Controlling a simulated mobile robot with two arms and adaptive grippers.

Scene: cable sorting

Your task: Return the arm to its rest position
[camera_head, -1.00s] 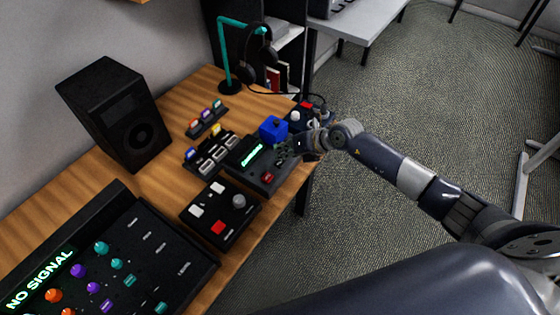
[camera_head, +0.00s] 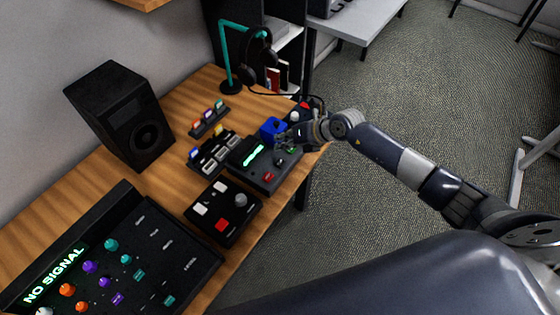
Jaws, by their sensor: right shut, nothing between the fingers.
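My right arm comes in from the right edge of the head view. Its gripper (camera_head: 284,143) is shut and empty, over the right part of the black device with a green lit display (camera_head: 254,154). I cannot tell whether the fingertips touch the device's knobs. A blue box (camera_head: 272,128) stands just behind the gripper, and its right side is partly hidden. My left gripper is not in view.
A dark box with a white and a red button (camera_head: 300,110) is partly hidden behind my wrist. A button box (camera_head: 222,212), a "NO SIGNAL" panel (camera_head: 130,262), a speaker (camera_head: 120,115) and a headphone stand (camera_head: 231,60) occupy the wooden table (camera_head: 165,185).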

